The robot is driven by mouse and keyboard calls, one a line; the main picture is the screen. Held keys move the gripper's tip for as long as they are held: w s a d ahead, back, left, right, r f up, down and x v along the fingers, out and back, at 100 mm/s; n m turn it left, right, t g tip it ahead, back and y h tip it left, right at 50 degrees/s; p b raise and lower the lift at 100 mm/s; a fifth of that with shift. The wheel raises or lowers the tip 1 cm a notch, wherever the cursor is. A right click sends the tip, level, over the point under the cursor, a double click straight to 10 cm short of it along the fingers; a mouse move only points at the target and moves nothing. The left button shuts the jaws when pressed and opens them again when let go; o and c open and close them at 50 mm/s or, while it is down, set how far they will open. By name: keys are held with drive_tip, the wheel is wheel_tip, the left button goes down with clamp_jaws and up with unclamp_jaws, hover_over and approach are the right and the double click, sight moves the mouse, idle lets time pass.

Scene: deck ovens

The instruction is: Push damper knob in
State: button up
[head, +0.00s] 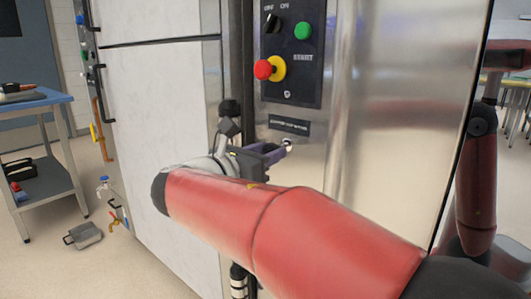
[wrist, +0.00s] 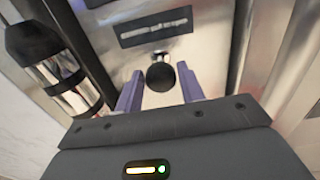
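The damper knob (wrist: 161,76) is a round black ball on a short stem, below a dark label plate (wrist: 155,27) on the steel panel. In the wrist view the two purple fingers of my gripper (wrist: 160,70) are apart, one on each side of the knob, with a visible gap to it on both sides. I cannot tell how deep the knob sits between them. In the head view my gripper (head: 273,153) is at the panel just below the label plate (head: 289,125); the knob is not clearly visible there, largely hidden by the fingers.
A control box with a red-and-yellow stop button (head: 268,69), a green button (head: 303,31) and a black switch (head: 271,23) is above the label. A black-and-chrome handle (wrist: 60,70) stands close at left. A blue-topped cart (head: 35,105) is at far left.

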sight(268, 151)
clamp_jaws()
drive_tip(key=shift+p+x, duration=0.8)
drive_tip(key=shift+x, duration=0.6)
drive_tip(key=shift+o, duration=1.9)
unclamp_jaws()
drive_tip(key=shift+w+d, duration=0.1)
drive_tip(key=v, duration=0.8)
